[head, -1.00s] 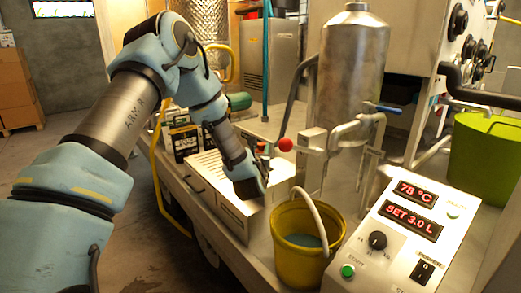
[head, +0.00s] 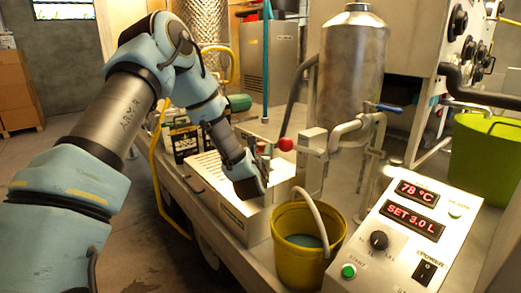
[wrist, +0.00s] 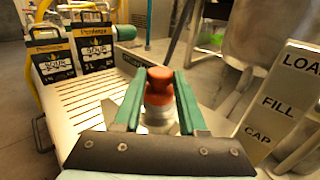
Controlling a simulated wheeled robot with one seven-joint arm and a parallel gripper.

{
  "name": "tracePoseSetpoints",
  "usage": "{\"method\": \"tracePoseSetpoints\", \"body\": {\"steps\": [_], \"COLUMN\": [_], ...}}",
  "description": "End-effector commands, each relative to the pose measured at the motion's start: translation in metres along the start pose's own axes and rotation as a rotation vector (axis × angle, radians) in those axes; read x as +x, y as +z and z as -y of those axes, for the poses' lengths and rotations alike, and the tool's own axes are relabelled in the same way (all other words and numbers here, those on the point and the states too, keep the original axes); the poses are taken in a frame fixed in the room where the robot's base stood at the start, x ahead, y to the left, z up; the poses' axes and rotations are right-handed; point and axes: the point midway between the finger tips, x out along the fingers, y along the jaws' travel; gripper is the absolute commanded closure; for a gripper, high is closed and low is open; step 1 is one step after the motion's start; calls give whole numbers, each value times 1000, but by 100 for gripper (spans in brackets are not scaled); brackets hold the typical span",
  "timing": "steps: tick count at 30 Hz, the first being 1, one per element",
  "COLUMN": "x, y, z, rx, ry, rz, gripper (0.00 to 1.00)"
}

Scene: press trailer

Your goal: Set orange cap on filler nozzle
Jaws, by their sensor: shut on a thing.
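The orange cap (wrist: 158,90) is a stepped, rounded piece between my gripper's two green fingers in the wrist view. My gripper (wrist: 157,95) is shut on it. A pale grey round part (wrist: 160,122) shows just below the cap, between the fingers. I cannot tell whether it is the filler nozzle or whether the cap touches it. In the head view my gripper (head: 262,150) is over the white slatted box, left of the upright metal block. The cap is too small and covered there to make out clearly. I cannot clearly pick out the filler nozzle in either view.
A metal block (head: 312,160) marked LOAD, FILL, CAP stands right of my gripper, with a red ball knob (head: 286,144) near it. A yellow bucket (head: 296,262) stands in front. Labelled canisters (wrist: 95,46) stand behind left. A control panel (head: 395,240) is at right.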

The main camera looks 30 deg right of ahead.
Motion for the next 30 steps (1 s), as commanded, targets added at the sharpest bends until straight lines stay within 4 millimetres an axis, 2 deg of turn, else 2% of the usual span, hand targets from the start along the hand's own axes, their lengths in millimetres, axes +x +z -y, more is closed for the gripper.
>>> {"method": "tracePoseSetpoints", "body": {"steps": [25, 26, 28, 30], "x": [0, 0, 0, 0], "y": [-14, -12, -12, -12], "z": [0, 0, 0, 0], "rx": [0, 0, 0, 0], "ry": [0, 0, 0, 0], "rz": [0, 0, 0, 0], "gripper": [100, 56, 48, 47]}}
